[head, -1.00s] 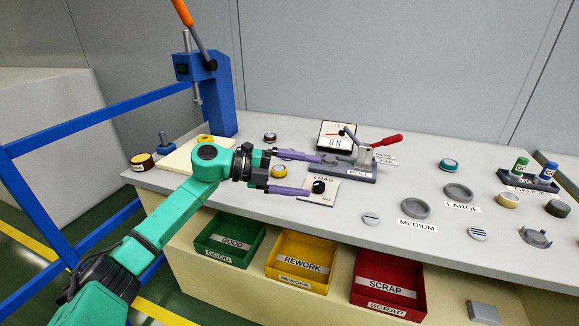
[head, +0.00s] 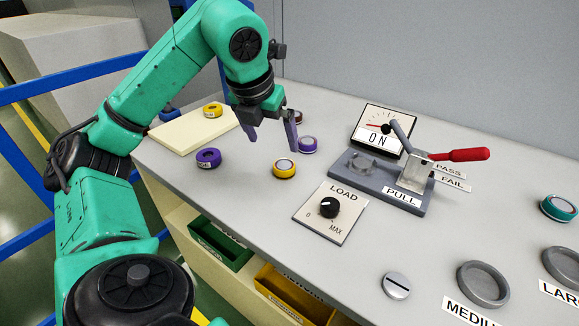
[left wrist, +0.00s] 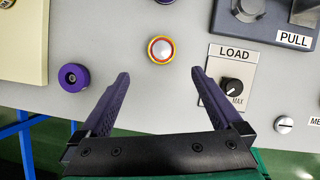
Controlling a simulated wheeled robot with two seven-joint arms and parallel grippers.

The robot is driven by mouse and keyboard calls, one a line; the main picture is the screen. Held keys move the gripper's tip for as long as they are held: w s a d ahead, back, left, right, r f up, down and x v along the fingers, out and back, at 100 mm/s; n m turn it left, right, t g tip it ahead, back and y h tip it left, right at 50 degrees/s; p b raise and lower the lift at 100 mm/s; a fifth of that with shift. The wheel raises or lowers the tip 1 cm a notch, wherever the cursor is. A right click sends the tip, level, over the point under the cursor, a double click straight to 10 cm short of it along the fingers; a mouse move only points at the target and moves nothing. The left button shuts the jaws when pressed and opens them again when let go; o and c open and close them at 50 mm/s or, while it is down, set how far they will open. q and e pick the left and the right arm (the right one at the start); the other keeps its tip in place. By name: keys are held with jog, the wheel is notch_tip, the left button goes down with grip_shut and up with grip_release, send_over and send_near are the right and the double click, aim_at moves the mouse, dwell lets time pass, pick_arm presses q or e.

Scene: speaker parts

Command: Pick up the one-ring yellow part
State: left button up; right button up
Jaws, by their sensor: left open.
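A round yellow part (head: 284,168) with a pale domed top stands on the grey table, left of the LOAD dial. In the left wrist view this yellow part (left wrist: 160,50) shows a red ring around its top. My left gripper (head: 271,143) points down, open and empty. In the left wrist view my left gripper's fingers (left wrist: 160,76) are spread, with the yellow part beyond the tips, roughly centred between them. Another yellow part (head: 213,110) with a dark middle lies on the cream pad; its ring count is unclear. My right gripper is out of view.
A purple part (head: 208,158) is to the left and another purple part (head: 307,145) lies close behind the yellow one. The LOAD dial panel (head: 330,212) and PULL lever fixture (head: 380,185) stand to the right. Green (head: 220,243) and yellow (head: 290,298) bins are below the front edge.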

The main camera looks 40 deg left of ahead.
aim_at(283, 165)
pick_arm(q)
jog(key=b+x, duration=0.2)
jog(key=x, duration=0.9)
jog(key=shift+w+d, duration=0.15)
jog(key=shift+w, duration=0.05)
jog(key=shift+r, duration=0.1)
jog(key=c, duration=0.3)
grip_shut()
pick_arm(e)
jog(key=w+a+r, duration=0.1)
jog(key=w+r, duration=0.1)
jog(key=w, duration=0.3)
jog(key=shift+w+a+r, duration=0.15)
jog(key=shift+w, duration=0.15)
